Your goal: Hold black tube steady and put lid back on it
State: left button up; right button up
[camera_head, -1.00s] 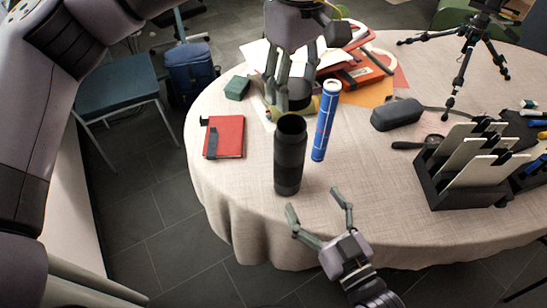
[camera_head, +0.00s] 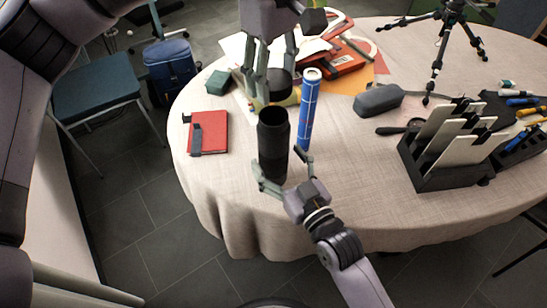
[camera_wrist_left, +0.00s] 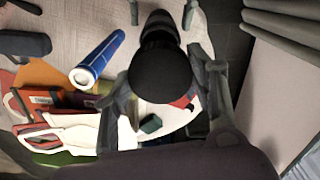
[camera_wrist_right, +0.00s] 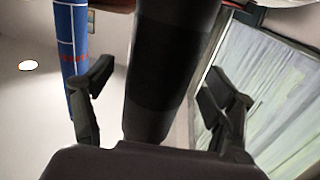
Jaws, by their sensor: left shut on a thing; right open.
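The black tube (camera_head: 273,152) stands upright near the table's front edge, its dark open top facing up. My left gripper (camera_head: 279,76) is shut on the black lid (camera_head: 280,88), which it holds above and behind the tube in the head view. In the left wrist view, the lid (camera_wrist_left: 161,74) sits between the fingers and hides part of the tube (camera_wrist_left: 159,26). My right gripper (camera_head: 279,165) is open low at the tube, a finger on either side. The right wrist view shows the tube (camera_wrist_right: 165,70) between the fingers, with gaps to both.
A blue cylinder (camera_head: 309,112) stands just right of the tube, close to both grippers. A red notebook (camera_head: 209,132) lies left. A grey case (camera_head: 379,99) and a black holder with upright cards (camera_head: 455,177) are right. The front right cloth (camera_head: 365,190) is clear.

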jog(key=shift+x, duration=1.3)
jog(key=shift+c, duration=0.2)
jog(key=c, duration=1.7)
pick_arm(q)
jog(key=shift+f, duration=2.5)
pick_arm(e)
jog(key=shift+c, duration=0.3)
